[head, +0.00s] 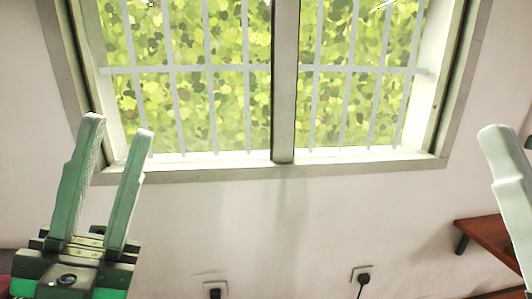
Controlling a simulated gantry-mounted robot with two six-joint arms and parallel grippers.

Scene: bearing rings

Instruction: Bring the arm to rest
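My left gripper (118,126) stands at the lower left with its two pale green fingers pointing up. The fingers are apart and nothing is between them. Of my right gripper (506,160) only one pale finger shows clearly at the right edge; the rest is cut off, so I cannot tell how far apart its fingers are. No bearing rings are in view.
A barred window (284,90) with leaves behind it fills the upper middle of a white wall (290,220). Two plugs with cables (363,279) sit low on the wall. A brown wooden shelf or table (490,236) is at the lower right.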

